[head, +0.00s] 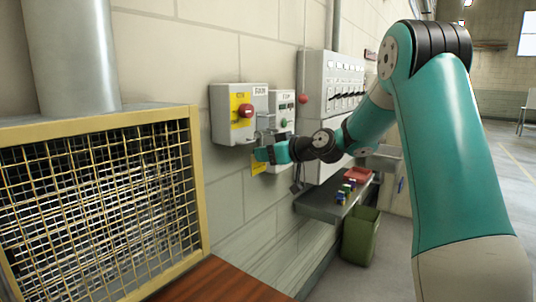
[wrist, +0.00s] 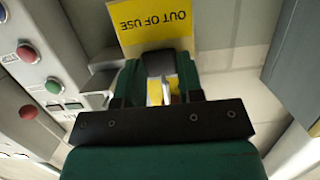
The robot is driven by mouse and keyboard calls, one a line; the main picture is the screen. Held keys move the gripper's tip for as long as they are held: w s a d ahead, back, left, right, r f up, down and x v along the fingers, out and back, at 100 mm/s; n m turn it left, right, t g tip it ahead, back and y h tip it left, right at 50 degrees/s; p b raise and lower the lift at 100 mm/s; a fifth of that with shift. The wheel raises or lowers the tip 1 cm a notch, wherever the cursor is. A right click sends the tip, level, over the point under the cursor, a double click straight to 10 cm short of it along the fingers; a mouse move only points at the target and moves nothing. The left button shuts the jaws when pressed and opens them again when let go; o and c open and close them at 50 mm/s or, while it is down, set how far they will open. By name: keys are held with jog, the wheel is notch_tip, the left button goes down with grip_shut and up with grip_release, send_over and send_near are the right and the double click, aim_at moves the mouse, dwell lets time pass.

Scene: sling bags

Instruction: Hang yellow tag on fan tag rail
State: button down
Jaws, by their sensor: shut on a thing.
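The yellow tag (wrist: 156,27) reads OUT OF USE, upside down in the wrist view. In the head view the tag (head: 258,166) hangs below my gripper (head: 268,154). In the wrist view my gripper (wrist: 160,70) is shut on the tag, with more yellow showing between the fingers. In the head view, my gripper is just below a grey wall box (head: 222,120) with a red rotary switch (head: 245,111) on a yellow plate. Small grey metal parts (head: 264,134) show at the box's lower right; I cannot tell whether they are the fan tag rail. Tag and wall look apart.
A second grey box (head: 283,104) with buttons and a larger breaker panel (head: 330,85) are to the right. A grey shelf (head: 318,205) with a red tray (head: 358,175) and small coloured items is below. A yellow-framed fan cage (head: 100,200) stands left; a green bin (head: 361,238) is on the floor.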

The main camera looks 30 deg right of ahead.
jog(key=shift+w+a, duration=0.3)
jog(key=shift+w, duration=0.4)
jog(key=shift+w+a, duration=0.25)
jog(key=shift+w, duration=0.45)
jog(key=shift+f, duration=0.2)
jog(key=shift+f+b, duration=1.05)
jog(key=shift+b, duration=0.3)
jog(key=shift+c, duration=1.3)
grip_release()
jog(key=shift+s+d, duration=0.1)
